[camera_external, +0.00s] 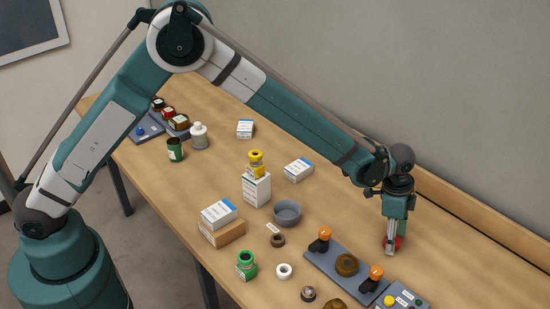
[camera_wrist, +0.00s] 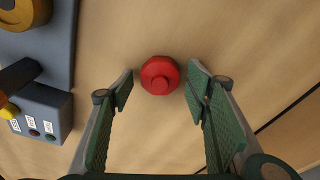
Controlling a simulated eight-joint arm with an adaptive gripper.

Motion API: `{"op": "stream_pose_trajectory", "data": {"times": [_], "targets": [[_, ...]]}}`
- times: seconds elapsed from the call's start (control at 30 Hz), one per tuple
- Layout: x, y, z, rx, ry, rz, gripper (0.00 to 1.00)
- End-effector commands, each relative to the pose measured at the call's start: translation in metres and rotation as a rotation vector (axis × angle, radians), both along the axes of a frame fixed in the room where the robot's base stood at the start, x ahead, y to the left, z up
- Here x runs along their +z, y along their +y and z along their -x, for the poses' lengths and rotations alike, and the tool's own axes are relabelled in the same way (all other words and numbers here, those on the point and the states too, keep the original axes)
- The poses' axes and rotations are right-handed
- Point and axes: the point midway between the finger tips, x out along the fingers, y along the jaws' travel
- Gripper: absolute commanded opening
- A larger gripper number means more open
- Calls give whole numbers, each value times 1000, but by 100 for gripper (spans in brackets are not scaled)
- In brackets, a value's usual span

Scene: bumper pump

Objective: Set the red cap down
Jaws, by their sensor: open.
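The red cap (camera_wrist: 160,75) sits on the bare wooden table, between the tips of my open gripper (camera_wrist: 158,90) in the wrist view. In the external view the red cap (camera_external: 397,242) is partly hidden behind the fingers of my gripper (camera_external: 390,250), which points down at the right part of the table.
A grey bowl (camera_external: 287,213), boxes and bottles stand further left. The table's back ledge (camera_external: 470,230) runs behind; table right of the cap is clear.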

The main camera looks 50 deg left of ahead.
Motion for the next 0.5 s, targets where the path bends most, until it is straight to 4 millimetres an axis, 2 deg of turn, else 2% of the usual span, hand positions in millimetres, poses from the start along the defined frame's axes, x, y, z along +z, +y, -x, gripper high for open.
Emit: {"op": "stream_pose_trajectory", "data": {"times": [0.27,0.5], "targets": [[21,3,1,0,0,0,48],[55,8,3,0,0,0,48]]}}
